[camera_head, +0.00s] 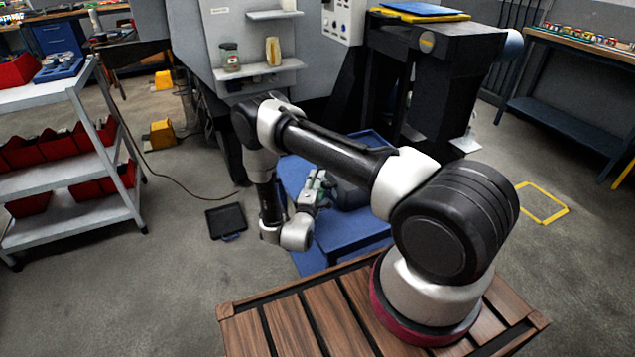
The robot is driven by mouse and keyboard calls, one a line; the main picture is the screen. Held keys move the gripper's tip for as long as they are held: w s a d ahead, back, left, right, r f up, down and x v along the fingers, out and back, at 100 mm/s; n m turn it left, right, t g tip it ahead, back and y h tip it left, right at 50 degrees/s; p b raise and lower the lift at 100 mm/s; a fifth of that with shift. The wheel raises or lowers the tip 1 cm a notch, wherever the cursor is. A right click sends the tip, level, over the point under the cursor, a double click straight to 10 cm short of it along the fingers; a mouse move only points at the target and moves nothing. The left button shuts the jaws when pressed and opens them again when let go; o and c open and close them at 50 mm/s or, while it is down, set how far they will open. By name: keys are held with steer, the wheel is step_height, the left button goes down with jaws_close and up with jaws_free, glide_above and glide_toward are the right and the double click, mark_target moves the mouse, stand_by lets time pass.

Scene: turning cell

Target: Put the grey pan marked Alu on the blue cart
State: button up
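A blue cart (352,240) stands low in the middle, behind my wooden-topped base and partly hidden by my arm. My gripper (322,187) is over the cart, pointing to the right, small and partly hidden by my own wrist. A dark grey rounded thing (350,196) is right beside the fingertips, over the blue surface; I cannot tell whether it is touched or held, or whether it is the pan. A flat dark tray (226,221) with a blue bit at its near edge lies on the floor to the left. No Alu mark is readable.
A grey shelf trolley (75,197) with red bins stands at the left. A grey machine with a small shelf (262,76) and a dark bench (435,45) stand behind the cart. A workbench (570,118) is at the right. A cable crosses the floor. Floor at front left is clear.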

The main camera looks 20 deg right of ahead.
steer(key=shift+s, duration=0.1)
steer(key=v, duration=1.1)
steer(key=shift+s+a, duration=0.25)
steer(key=shift+a, duration=0.05)
steer(key=w+a+r+m+g+y, duration=0.35)
steer(key=w+r+m+y, duration=0.25)
steer(key=w+r, duration=0.7)
step_height(320, 180, up, 19)
steer(key=s+m+g+y, duration=0.1)
steer(key=m+g+y, duration=0.1)
steer(key=y, duration=0.4)
steer(key=s+d+r+m+g+y, duration=0.15)
steer(key=s+d+r, duration=0.25)
steer(key=s+r, duration=0.8)
steer(key=s+d+g, duration=0.1)
steer(key=s+d, duration=0.2)
steer(key=s, duration=0.5)
steer(key=s+d+r+m+g+h, duration=0.1)
steer(key=s+d, duration=0.2)
steer(key=s, duration=0.6)
steer(key=s+d+m+g+h, duration=0.1)
steer(key=s+d+g, duration=0.1)
steer(key=s, duration=0.7)
steer(key=shift+d+r, duration=0.2)
steer(key=shift+d, duration=0.45)
